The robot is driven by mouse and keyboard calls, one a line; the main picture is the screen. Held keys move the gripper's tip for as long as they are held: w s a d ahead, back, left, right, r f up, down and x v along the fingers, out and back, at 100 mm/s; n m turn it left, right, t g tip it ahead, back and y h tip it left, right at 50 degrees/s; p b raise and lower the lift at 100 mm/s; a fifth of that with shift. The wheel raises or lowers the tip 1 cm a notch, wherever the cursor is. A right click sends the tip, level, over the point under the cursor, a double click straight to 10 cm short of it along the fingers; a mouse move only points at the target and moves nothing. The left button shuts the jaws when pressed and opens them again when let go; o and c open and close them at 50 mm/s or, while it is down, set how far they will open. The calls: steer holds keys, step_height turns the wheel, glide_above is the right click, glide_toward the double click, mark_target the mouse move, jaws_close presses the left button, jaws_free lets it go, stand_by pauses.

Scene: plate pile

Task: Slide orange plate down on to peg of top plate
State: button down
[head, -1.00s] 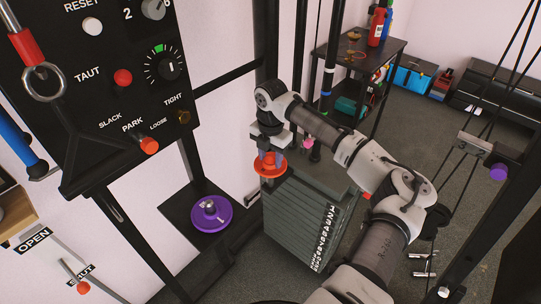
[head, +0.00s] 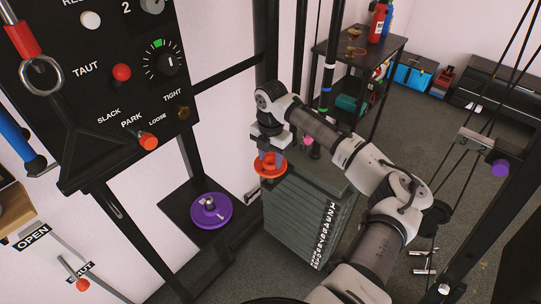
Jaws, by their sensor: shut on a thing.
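The orange plate (head: 265,172) is a small round disc at the left end of the dark grey weight stack. My gripper (head: 270,157) points down over it and is shut on its raised middle part. The plate looks about level, close to the height of the top plate (head: 318,168) of the stack.
A purple plate (head: 211,211) with a metal peg rests on a black platform at the lower left. A black control panel (head: 110,90) stands at the left. Dark uprights and cables surround the stack. A black shelf (head: 360,50) stands behind.

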steer(key=shift+f+b, duration=1.4)
steer(key=shift+f, duration=1.7)
steer(key=c, duration=0.7)
jaws_free()
steer(key=shift+c, duration=0.2)
